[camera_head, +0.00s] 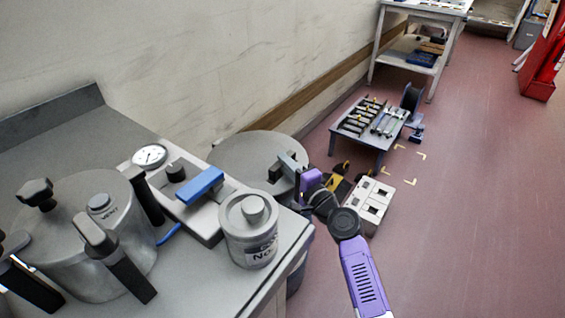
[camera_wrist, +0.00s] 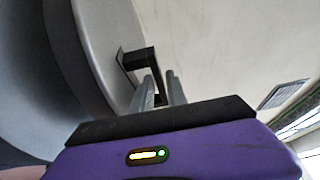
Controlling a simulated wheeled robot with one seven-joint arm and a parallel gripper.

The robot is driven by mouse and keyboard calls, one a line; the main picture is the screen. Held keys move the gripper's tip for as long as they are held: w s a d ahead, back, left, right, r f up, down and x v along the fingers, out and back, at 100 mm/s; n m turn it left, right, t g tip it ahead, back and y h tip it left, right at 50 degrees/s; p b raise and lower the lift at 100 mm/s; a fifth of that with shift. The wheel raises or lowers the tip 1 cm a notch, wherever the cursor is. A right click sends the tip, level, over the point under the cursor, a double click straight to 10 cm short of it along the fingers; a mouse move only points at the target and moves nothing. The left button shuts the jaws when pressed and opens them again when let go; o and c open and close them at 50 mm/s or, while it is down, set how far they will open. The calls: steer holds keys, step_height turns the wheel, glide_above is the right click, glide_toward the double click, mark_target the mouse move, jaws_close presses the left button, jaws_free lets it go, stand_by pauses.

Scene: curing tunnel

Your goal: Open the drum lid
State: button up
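The drum (camera_head: 225,165) stands behind the bench, with a flat grey round lid (camera_head: 255,150) on top. The lid appears to lie flat on the drum. A dark bracket-shaped handle (camera_wrist: 138,58) stands out from the lid's rim area in the wrist view. My gripper (camera_head: 293,168) is at the lid's right edge. In the wrist view its two grey fingers (camera_wrist: 160,85) are close together, one on each side of the handle's bar, and look shut on it. The exact contact is partly hidden by the fingers.
The bench (camera_head: 190,285) holds a metal pot (camera_head: 85,235), a gauge (camera_head: 150,155), a blue-handled device (camera_head: 200,187) and a lidded canister (camera_head: 249,235). A low tool table (camera_head: 365,125) and a white box (camera_head: 368,205) stand beyond.

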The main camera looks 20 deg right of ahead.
steer(key=shift+x, duration=0.8)
steer(key=shift+s, duration=0.1)
jaws_close()
stand_by(0.8)
